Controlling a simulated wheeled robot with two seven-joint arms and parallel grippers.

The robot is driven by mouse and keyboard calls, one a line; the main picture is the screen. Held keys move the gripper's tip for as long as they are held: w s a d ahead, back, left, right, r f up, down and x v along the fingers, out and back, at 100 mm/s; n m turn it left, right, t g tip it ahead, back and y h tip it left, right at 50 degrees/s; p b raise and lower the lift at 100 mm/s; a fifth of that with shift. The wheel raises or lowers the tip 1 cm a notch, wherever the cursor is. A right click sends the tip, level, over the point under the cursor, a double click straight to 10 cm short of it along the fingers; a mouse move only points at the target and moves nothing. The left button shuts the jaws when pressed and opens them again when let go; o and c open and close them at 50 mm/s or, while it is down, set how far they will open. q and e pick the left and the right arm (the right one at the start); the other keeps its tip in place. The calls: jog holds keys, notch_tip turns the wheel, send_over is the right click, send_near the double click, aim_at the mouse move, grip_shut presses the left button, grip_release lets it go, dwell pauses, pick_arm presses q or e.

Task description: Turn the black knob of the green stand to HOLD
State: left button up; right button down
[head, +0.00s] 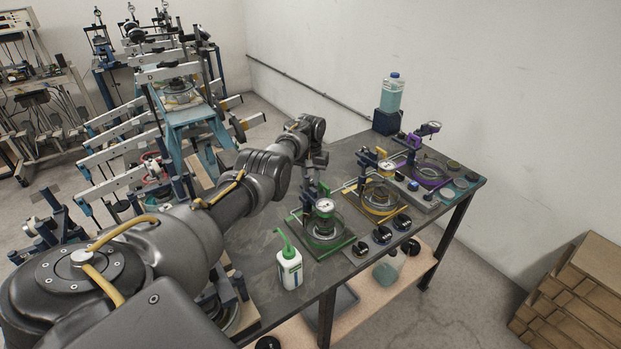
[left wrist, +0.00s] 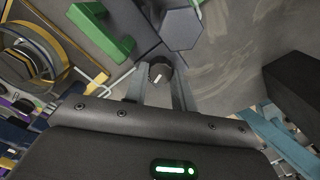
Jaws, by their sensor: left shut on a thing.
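The green stand (head: 325,245) is on the dark table in the head view, with a round gauge and a green ring on its base. Part of its green frame (left wrist: 104,33) shows in the left wrist view. A small black knob (left wrist: 158,72) with a pale mark is between my left fingertips. My left gripper (head: 316,163) reaches over from the left behind the stand. In the left wrist view it (left wrist: 158,82) is shut on the knob. In the head view the knob is hidden, and I cannot read any HOLD label. My right gripper is not in view.
A yellow stand (head: 380,195) and a purple stand (head: 430,170) are farther right along the table (head: 262,240). A white bottle with a green spout (head: 289,268) stands in front of the green stand. A blue-capped jug (head: 391,94) is at the back.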

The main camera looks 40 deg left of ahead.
aim_at(311, 180)
pick_arm(q)
jog(key=shift+r+m, duration=0.1)
jog(key=shift+m, duration=0.5)
jog(key=o, duration=1)
notch_tip(311, 180, up, 6)
jog(key=p, duration=0.5)
jog(key=shift+f, duration=0.2)
jog(key=shift+r+b, duration=0.35)
jog(key=shift+r, duration=2.2)
